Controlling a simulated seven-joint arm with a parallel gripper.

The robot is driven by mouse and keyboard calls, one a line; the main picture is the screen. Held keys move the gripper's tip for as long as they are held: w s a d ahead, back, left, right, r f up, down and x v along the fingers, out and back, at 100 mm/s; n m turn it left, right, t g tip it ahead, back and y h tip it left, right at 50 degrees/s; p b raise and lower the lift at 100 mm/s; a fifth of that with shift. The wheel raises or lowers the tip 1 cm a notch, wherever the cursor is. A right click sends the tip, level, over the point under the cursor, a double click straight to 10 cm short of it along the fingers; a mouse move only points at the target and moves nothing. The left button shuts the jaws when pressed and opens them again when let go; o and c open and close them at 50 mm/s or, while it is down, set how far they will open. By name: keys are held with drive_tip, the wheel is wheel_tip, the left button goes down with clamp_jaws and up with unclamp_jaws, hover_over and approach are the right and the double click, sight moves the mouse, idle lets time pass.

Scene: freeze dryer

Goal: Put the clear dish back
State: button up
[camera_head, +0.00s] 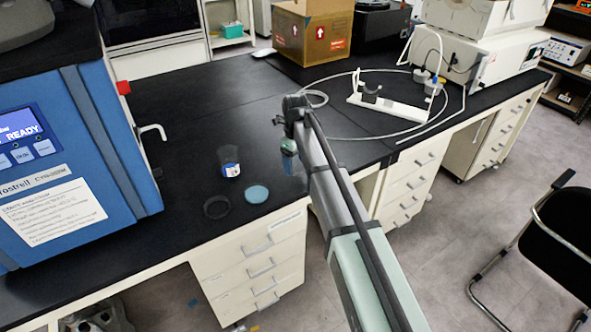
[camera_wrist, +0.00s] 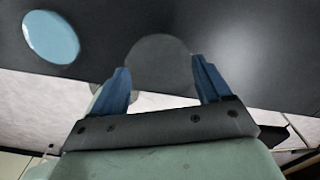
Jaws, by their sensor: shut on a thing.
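The clear dish (camera_wrist: 160,62) shows in the wrist view as a see-through grey disc between the two blue fingers. My gripper (camera_wrist: 160,76) is shut on it, with one finger at each side. In the head view my gripper (camera_head: 289,148) is over the bench near its front edge, right of the light blue disc. The dish is too faint to make out clearly there. The light blue disc (camera_head: 257,194) lies flat on the black bench, and it also shows in the wrist view (camera_wrist: 52,37).
A dark round dish (camera_head: 217,207) and a clear labelled cup (camera_head: 229,162) are on the bench (camera_head: 190,185). The blue READY machine (camera_head: 75,160) stands at left. A white stand (camera_head: 400,108) with tubing is at back right. Bench behind the cup is clear.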

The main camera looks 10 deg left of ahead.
sight(295, 168)
drive_tip(key=shift+f, duration=1.85)
drive_tip(key=shift+f, duration=0.15)
drive_tip(key=o, duration=1)
wheel_tip(295, 168, up, 12)
drive_tip(key=shift+r, duration=0.2)
